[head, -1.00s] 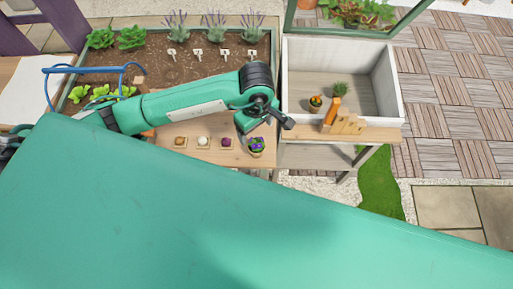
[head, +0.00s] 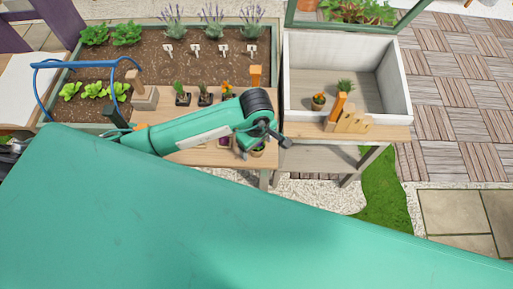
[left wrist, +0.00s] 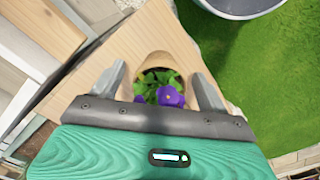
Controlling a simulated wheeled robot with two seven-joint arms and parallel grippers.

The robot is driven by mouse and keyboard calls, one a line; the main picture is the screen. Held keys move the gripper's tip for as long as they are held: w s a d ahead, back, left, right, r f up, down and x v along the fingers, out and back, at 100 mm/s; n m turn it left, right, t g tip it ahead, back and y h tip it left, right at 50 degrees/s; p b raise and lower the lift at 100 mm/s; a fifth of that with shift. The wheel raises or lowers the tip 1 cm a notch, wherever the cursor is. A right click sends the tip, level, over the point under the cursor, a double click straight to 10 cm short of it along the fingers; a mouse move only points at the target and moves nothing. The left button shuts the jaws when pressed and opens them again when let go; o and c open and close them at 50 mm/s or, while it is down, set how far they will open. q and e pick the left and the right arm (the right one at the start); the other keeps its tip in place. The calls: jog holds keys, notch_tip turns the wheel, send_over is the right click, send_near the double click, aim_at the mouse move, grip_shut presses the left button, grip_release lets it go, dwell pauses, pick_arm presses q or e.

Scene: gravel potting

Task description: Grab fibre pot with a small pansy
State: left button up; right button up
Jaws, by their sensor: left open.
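The fibre pot (left wrist: 158,60) with the small pansy stands on the wooden bench in the left wrist view. Its violet flowers and green leaves (left wrist: 170,96) show close to my left gripper (left wrist: 160,74). The gripper is open, with one finger on each side of the pot and a visible gap on both sides. In the head view my left gripper (head: 262,138) is over the pot (head: 257,152) at the bench's right end and hides most of it. My right gripper is not in view.
Several small potted plants (head: 204,97) stand behind my left arm. A soil bed (head: 150,60) lies at the back left. To the right are a whitish open box (head: 295,75) and a wooden block holder (head: 348,122). My teal arm link covers the foreground.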

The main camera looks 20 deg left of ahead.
pick_arm(q)
jog(key=c, duration=1.1)
jog(key=shift+r, duration=0.2)
